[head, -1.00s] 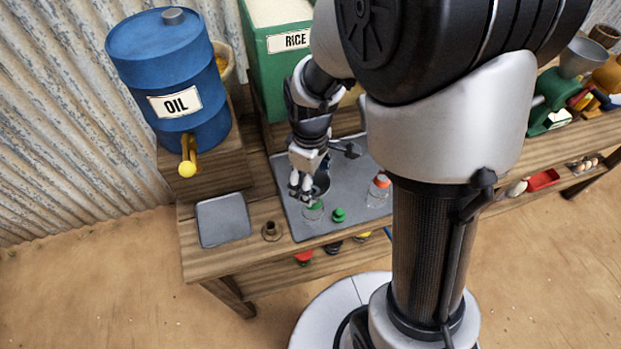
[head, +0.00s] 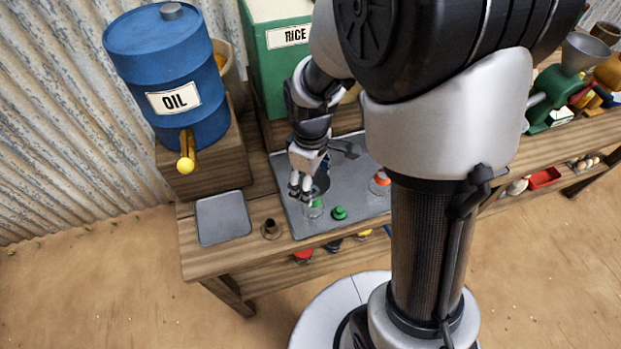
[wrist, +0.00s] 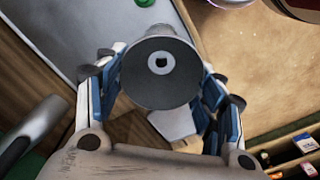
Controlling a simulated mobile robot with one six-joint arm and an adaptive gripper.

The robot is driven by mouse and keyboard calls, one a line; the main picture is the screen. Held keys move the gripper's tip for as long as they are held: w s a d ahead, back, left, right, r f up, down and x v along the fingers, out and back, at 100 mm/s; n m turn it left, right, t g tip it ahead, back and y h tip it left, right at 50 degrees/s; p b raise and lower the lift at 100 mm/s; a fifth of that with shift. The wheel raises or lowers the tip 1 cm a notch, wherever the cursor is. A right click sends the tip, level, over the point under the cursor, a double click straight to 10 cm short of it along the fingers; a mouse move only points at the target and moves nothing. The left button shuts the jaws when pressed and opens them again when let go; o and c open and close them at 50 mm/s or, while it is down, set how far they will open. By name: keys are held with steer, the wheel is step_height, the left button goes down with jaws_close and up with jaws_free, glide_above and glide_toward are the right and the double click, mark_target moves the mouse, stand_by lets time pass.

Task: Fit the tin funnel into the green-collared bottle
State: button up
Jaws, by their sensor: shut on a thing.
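The tin funnel (wrist: 160,72) is gripped between the two blue-padded fingers of my gripper (wrist: 160,98), its wide mouth facing the wrist camera. In the head view its dark bowl (head: 321,182) shows beside my gripper (head: 303,190). The green-collared bottle (head: 315,209), clear glass, stands on the grey tray (head: 350,195) near its front edge, just below the funnel and fingertips in the picture. The funnel's spout is hidden, so I cannot tell whether it is in the bottle's neck.
A green stopper (head: 339,213) lies right of the bottle. A red-topped bottle (head: 380,183) stands at the tray's right. A small brown ring-like piece (head: 271,229) and a grey square plate (head: 223,218) are to the left. The blue oil drum (head: 170,80) and green rice bin (head: 282,70) stand behind.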

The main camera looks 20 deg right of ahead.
steer(key=o, duration=1)
steer(key=o, duration=0.3)
steer(key=shift+r+p, duration=2.95)
steer(key=shift+r, duration=0.55)
